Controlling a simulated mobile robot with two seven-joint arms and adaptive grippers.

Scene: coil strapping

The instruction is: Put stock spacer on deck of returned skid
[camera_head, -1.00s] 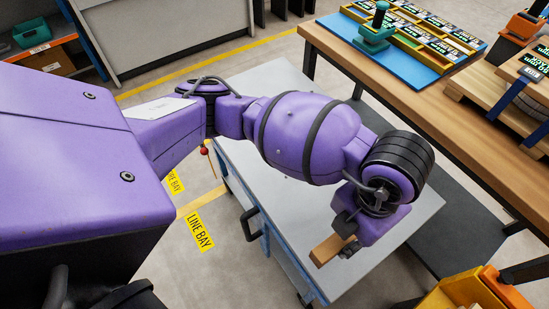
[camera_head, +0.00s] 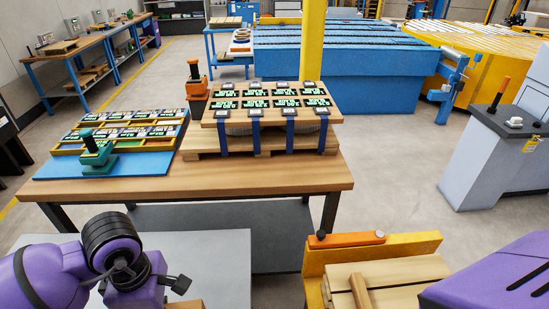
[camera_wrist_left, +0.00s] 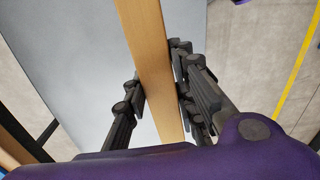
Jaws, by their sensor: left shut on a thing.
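A long light-brown wooden stock spacer (camera_wrist_left: 148,50) is between the dark fingers of my left gripper (camera_wrist_left: 155,92) in the left wrist view. The fingers are shut on its sides. In the head view, my left gripper (camera_head: 177,288) is at the bottom edge, over a grey tabletop (camera_head: 215,260), with only a bit of the spacer (camera_head: 187,304) showing. A wooden skid (camera_head: 200,146) stands on the wooden bench, with a strapped coil and a label-covered board on it. I cannot tell whether this is the returned skid. My right gripper is out of view.
A yellow crate (camera_head: 425,245) with wooden pieces is at the bottom centre-right. The bench (camera_head: 100,188) also bears a blue mat (camera_head: 55,170), a green tool (camera_head: 95,150) and an orange tool (camera_head: 195,85). A grey console (camera_head: 480,160) stands at right. Open floor lies between.

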